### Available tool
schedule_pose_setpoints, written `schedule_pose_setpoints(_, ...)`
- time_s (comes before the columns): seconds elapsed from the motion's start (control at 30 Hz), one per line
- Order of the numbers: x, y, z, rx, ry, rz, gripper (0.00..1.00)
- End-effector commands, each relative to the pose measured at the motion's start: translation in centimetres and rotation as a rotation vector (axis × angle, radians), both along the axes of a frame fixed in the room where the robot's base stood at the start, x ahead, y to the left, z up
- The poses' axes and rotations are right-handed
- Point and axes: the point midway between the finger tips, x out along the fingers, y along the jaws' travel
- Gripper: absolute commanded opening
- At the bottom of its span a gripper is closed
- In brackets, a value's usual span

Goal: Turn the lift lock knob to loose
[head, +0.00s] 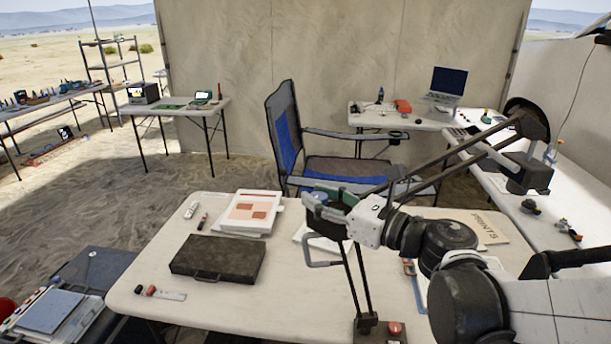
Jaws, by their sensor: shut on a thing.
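A jointed black stand rises from a base (368,331) with a red button at the front of the near table. Its paired lower bars (357,280) go up to the spot at my gripper, and long paired bars (455,155) run from there up to the right, to a round black head (527,112). My gripper (328,206) is at this elbow, shut around a small part there. A blue round piece (319,197) shows at the jaws, beside green parts. I take it as the lift lock knob, but its marking and turn are too small to read. My wrist partly hides the joint.
The near table (150,270) holds a dark case (218,258), a sheet with orange squares (253,211), small tools and a folder marked PRINTS (485,228). A blue camp chair (290,140) stands behind.

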Motion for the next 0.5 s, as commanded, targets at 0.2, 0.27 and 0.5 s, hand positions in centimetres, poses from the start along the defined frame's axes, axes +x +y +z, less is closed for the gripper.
schedule_pose_setpoints(0.2,0.11,-0.08,-0.10,0.000,0.000,0.092,0.00)
schedule_pose_setpoints(0.27,0.08,-0.07,-0.09,0.000,0.000,0.108,0.00)
schedule_pose_setpoints(0.5,0.02,0.02,-0.02,0.000,0.000,0.145,0.00)
